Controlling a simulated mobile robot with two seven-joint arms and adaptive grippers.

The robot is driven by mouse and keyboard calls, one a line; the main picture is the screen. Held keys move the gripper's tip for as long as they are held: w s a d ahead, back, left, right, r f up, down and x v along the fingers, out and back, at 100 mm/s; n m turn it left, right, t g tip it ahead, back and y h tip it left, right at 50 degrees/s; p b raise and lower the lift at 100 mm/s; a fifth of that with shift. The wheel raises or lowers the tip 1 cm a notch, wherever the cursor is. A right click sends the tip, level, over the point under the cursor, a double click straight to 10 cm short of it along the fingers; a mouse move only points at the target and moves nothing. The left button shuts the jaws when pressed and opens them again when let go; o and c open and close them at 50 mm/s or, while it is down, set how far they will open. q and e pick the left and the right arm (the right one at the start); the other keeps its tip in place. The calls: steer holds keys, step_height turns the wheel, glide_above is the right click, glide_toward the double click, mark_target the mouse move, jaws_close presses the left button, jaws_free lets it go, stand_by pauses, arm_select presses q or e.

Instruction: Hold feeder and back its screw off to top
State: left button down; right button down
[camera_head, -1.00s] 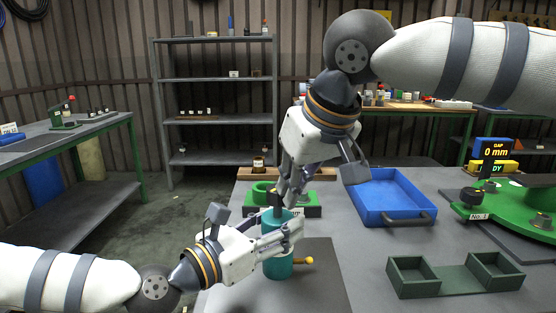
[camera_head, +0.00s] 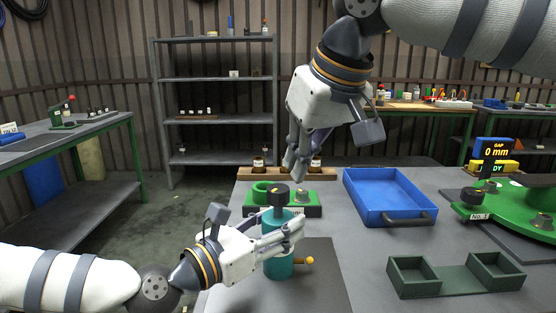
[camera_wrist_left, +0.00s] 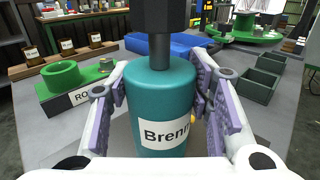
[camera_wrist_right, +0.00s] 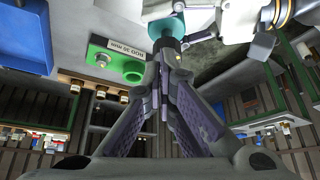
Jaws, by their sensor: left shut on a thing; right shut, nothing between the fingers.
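The feeder is a teal cylinder (camera_head: 278,262) standing upright on a dark mat, with a yellow-tipped side stub. A label starting "Bren" shows on it in the left wrist view (camera_wrist_left: 160,110). Its screw has a black knob (camera_head: 278,195) on a grey shaft rising from the top, also in the left wrist view (camera_wrist_left: 160,14). My left gripper (camera_head: 290,232) is shut around the cylinder's upper body, one finger on each side. My right gripper (camera_head: 295,172) is shut and empty, above and apart from the knob. In the right wrist view its fingers (camera_wrist_right: 165,62) meet near the feeder (camera_wrist_right: 165,26).
Behind the feeder is a green stand (camera_head: 312,204) with a ring and a metal piece. A blue tray (camera_head: 385,190) is right of it, a dark green two-box holder (camera_head: 455,282) at front right, and a green machine (camera_head: 520,208) beyond. Small bottles stand in a wooden rack (camera_head: 285,173).

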mark_target(278, 194)
steer(key=shift+s+a+f, duration=0.15)
steer(key=shift+a+f, duration=0.1)
steer(key=shift+f, duration=0.55)
steer(key=shift+s+a+f, duration=0.1)
steer(key=shift+a+f, duration=0.15)
steer(key=shift+f, duration=0.5)
steer(key=shift+s+a+f, duration=0.15)
steer(key=shift+a+f, duration=0.1)
steer(key=shift+f, duration=0.55)
steer(key=shift+w, duration=0.3)
steer(key=shift+w+d, duration=0.15)
steer(key=shift+d, duration=0.1)
steer(key=shift+w+d+f, duration=0.15)
steer(key=shift+w+d, duration=0.05)
steer(key=shift+d, duration=0.1)
steer(key=shift+s+d, duration=0.1)
